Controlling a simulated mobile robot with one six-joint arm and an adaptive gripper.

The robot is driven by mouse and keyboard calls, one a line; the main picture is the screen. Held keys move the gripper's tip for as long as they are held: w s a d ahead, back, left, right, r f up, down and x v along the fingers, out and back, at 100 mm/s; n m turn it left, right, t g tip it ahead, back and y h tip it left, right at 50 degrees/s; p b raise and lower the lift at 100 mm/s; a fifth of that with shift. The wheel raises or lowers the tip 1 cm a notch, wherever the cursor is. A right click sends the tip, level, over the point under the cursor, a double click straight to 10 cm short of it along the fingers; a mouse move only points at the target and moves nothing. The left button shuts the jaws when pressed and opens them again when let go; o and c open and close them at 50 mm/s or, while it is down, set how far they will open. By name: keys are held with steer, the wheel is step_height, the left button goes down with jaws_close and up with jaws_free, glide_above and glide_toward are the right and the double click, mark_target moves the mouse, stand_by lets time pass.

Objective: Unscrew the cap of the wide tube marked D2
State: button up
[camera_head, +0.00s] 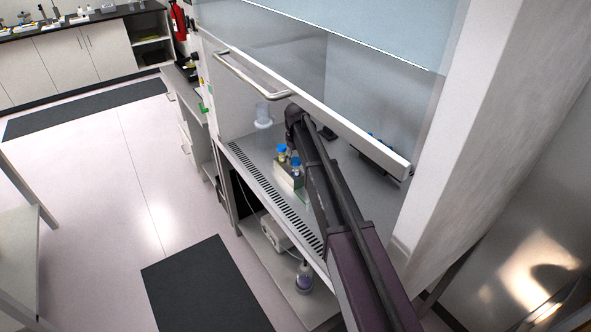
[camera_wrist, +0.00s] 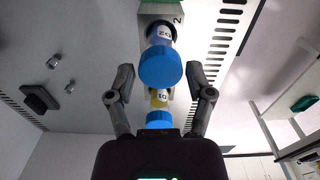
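The wide tube D2 (camera_wrist: 162,34) has a blue cap (camera_wrist: 160,67) and a white label that seems to read D2. It stands in a grey rack (camera_wrist: 150,9). A second blue-capped tube (camera_wrist: 158,98) with yellow contents shows nearer the bottom of the wrist view; its label is too small to read surely. My gripper (camera_wrist: 161,80) is open, its two fingers apart on either side of the caps, with no visible contact. In the head view the rack (camera_head: 288,179) with two blue caps stands in the cabinet below my arm's end; the fingers are not clear there.
The cabinet's raised glass sash with its handle (camera_head: 250,76) is close to my arm. A clear container (camera_head: 263,115) stands left of the rack. A dark device (camera_wrist: 40,98) lies on the worktop. A slotted grille (camera_head: 270,195) runs along the front edge.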

jaws_close()
steer(key=shift+n, duration=0.3)
steer(key=n, duration=0.5)
steer(key=shift+s, duration=0.1)
steer(key=shift+n, duration=0.4)
